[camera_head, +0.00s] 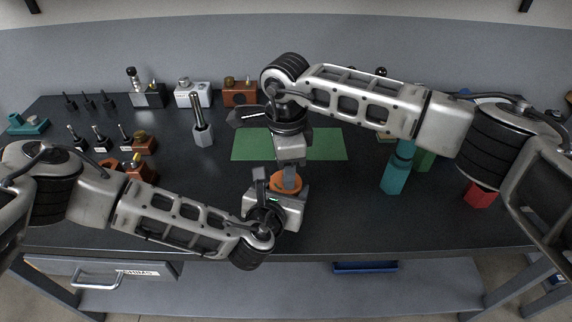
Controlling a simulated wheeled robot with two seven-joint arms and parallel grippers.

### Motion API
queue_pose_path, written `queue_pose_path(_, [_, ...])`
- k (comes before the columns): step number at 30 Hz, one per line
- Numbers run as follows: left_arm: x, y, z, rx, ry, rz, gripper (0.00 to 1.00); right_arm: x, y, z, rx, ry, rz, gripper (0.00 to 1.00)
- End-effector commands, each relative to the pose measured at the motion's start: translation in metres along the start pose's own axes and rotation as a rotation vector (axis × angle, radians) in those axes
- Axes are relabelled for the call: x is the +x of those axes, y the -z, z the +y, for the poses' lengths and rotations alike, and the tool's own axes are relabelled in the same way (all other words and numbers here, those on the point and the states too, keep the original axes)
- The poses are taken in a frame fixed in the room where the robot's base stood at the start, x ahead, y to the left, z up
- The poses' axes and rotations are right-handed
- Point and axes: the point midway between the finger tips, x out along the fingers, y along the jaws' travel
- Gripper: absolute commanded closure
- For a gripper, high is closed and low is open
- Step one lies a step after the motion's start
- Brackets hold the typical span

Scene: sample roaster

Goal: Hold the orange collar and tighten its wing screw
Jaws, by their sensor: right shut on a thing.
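The orange collar (284,187) is near the front middle of the bench, just above my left gripper's body and partly covered by both grippers. My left gripper (278,188) reaches in from the lower left, with one dark finger standing up at the collar's left side. Its other finger is hidden, so its grip on the collar is unclear. My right gripper (291,180) points down from above and its fingertips are shut at the top of the collar. The wing screw is hidden between those fingers.
A green mat (245,146) lies behind the grippers. A grey holder with a metal rod (203,133) stands to the left. A teal block (397,173) and a red block (480,195) stand to the right, near my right arm. Tools and small boxes line the back left.

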Motion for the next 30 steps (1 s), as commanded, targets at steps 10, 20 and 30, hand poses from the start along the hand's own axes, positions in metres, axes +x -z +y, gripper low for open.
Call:
queue_pose_path(10, [0.0003, 0.0013, 0.0017, 0.000, -0.004, 0.003, 0.70, -0.0015, -0.0005, 0.0001, 0.147, 0.001, -0.001, 0.80])
queue_pose_path(20, [0.0003, 0.0015, 0.0019, 0.000, -0.005, 0.004, 0.70, -0.0018, -0.0006, 0.0000, 0.176, 0.001, -0.002, 0.80])
queue_pose_path(30, [0.0003, 0.0016, 0.0020, 0.000, -0.005, 0.004, 0.70, -0.0017, -0.0007, 0.0000, 0.174, 0.001, -0.002, 0.35])
